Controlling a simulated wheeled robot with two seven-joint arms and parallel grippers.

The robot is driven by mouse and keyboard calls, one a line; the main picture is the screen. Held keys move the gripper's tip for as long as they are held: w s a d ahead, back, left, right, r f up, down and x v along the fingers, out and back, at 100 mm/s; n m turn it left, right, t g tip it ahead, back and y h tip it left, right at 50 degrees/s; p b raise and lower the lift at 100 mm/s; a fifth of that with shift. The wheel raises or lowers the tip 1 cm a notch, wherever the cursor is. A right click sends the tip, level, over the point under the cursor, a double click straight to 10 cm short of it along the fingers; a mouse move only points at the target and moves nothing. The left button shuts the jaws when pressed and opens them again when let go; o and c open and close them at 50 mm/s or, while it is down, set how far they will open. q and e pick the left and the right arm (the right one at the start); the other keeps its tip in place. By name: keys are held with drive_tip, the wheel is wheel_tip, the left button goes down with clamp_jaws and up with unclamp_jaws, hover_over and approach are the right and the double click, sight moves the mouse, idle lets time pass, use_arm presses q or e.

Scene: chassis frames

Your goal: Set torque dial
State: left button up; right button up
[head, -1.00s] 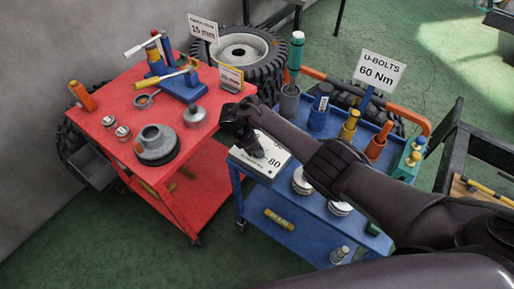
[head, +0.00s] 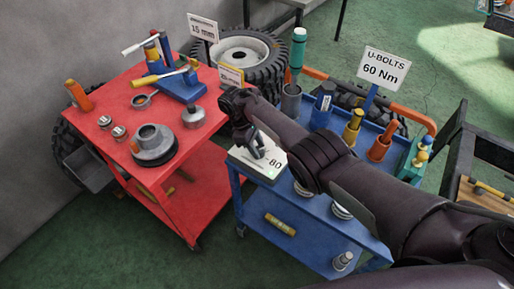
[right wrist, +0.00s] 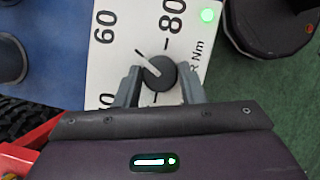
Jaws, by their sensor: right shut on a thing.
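The torque dial is a dark round knob (right wrist: 158,74) with a white pointer line, on a white panel (right wrist: 122,62) marked 40, 60 and 80. In the right wrist view the pointer slants up and left, toward the 60. A green light (right wrist: 207,15) glows beside the 80. My right gripper (right wrist: 160,88) is shut on the knob, one finger on each side. In the head view the panel (head: 243,155) lies at the near left corner of the blue cart, and my right gripper (head: 264,150) reaches down onto it. My left gripper is not in view.
The blue cart (head: 310,238) carries cups, tools and a sign (head: 384,70) reading "U-BOLTS 60 Nm". A red cart (head: 110,150) with tools and metal parts stands close on the left. Tyres (head: 278,78) stand behind. My right arm covers part of the blue cart.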

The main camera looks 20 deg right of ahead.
idle(0.5)
drive_tip(key=o, duration=1)
drive_tip(key=shift+r, duration=0.1)
drive_tip(key=shift+w+a+r, duration=0.2)
drive_tip(key=shift+r, duration=0.35)
drive_tip(key=p+v, duration=0.1)
drive_tip(key=v, duration=0.5)
drive_tip(key=shift+r+p, duration=0.15)
drive_tip(key=shift+p, duration=0.2)
drive_tip(key=shift+a, duration=0.15)
